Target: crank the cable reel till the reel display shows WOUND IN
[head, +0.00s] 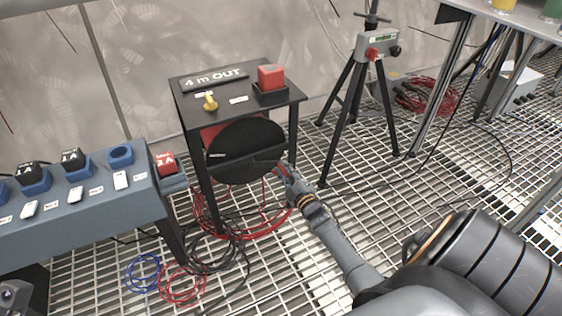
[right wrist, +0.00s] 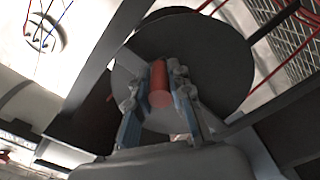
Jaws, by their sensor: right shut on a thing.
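The reel display (head: 213,77) on top of the small black stand (head: 235,115) reads "4 m OUT". The cable reel (head: 243,158) shows as a large black disc under the stand's top, and as a dark disc in the right wrist view (right wrist: 215,50). My right gripper (head: 287,171) is at the reel's right edge. In the right wrist view my right gripper (right wrist: 158,95) is shut on a red crank handle (right wrist: 158,82), its fingers on both sides of it.
A yellow knob (head: 210,101) and a red block (head: 270,77) are on the stand. A tripod with a control box (head: 377,47) stands right. A blue-grey bench (head: 80,215) stands left. Red cable (head: 240,222) and black and blue coils lie on the grating floor.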

